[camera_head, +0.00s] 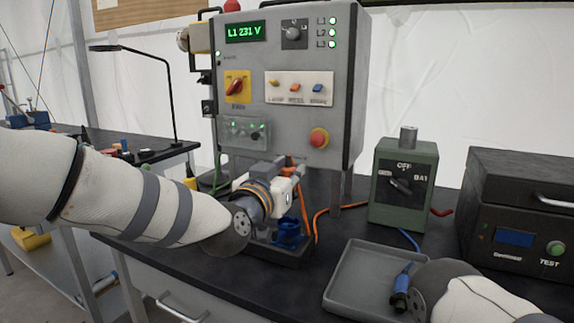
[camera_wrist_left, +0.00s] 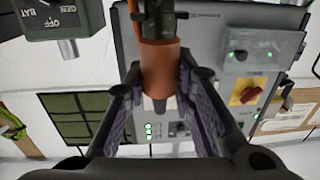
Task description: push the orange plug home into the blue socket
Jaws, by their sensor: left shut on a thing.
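The orange plug (camera_wrist_left: 160,65) is between the fingers of my left gripper (camera_wrist_left: 158,85) in the left wrist view, with the pads against its sides. In the head view, my left gripper (camera_head: 291,180) is above and close to the blue socket (camera_head: 288,232), which sits on a dark base in front of the grey cabinet. Only a little orange of the plug (camera_head: 291,163) shows there beside the fingers. The plug appears apart from the socket, but the gripper hides part of the gap. My right arm shows at the lower right; its fingers are not visible.
The grey control cabinet (camera_head: 290,50) stands close behind. A grey tray (camera_head: 355,285) holds a blue connector (camera_head: 402,280) beside my right arm. A green switch box (camera_head: 400,213) and black tester (camera_head: 518,220) stand at the right. An orange cable (camera_head: 330,208) runs near the socket.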

